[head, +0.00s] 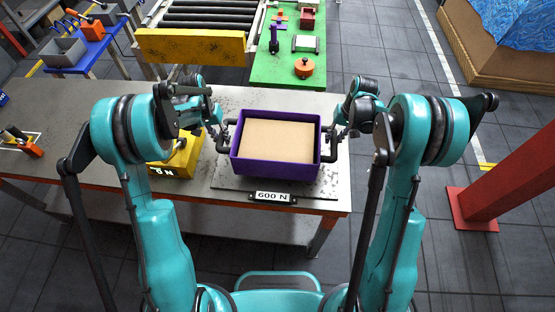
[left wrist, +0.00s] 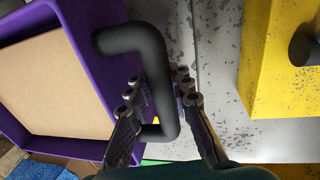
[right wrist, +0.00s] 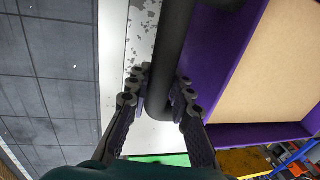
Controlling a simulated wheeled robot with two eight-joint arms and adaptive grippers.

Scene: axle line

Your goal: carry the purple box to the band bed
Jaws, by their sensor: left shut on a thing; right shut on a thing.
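The purple box (head: 275,170) is an open-topped tray with a flat tan surface inside and a black bar handle on each side. It is level, over the grey plate (head: 240,185) at the table's front right; I cannot tell whether it touches the plate. My left gripper (head: 222,130) is shut on the left handle (left wrist: 152,65), beside the box wall. My right gripper (head: 334,134) is shut on the right handle (right wrist: 173,50). A roller bed (head: 208,18) with a yellow front panel (head: 192,47) stands beyond the table; it looks like the band bed.
A yellow block (head: 178,160) stands on the table close left of the box. A "600 N" label (head: 272,197) is at the plate's front. A green table (head: 285,68) with parts is behind. A red post (head: 500,180) stands at the right, with open floor before it.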

